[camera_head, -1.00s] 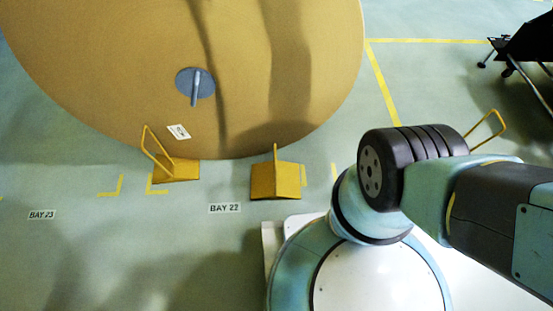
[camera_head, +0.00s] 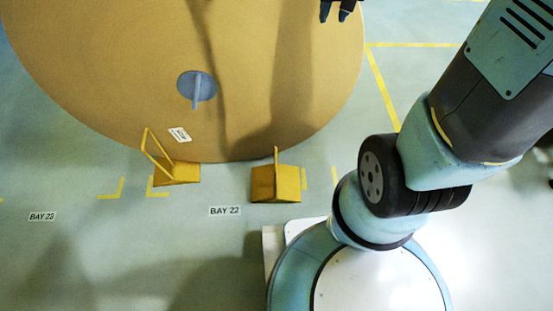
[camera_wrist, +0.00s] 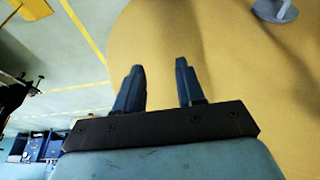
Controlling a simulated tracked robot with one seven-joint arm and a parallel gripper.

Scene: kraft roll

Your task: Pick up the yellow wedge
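Two yellow wedges show at the foot of the big kraft roll in the head view. The left wedge (camera_head: 176,174) has a tilted loop handle and sits by the yellow floor corner mark. A yellow piece (camera_wrist: 31,8), perhaps another wedge, is cut off at the top left of the wrist view. My gripper (camera_wrist: 159,68) is open and empty, with the roll's face behind its fingers. Its dark fingertips show at the top of the head view (camera_head: 338,11), well away from both wedges.
The kraft roll (camera_head: 110,70), with a grey hub and pin (camera_head: 196,88), fills the upper left. A white label (camera_head: 180,135) is on its face. The floor at lower left is clear. Blue bins (camera_wrist: 40,147) show at the wrist view's lower left.

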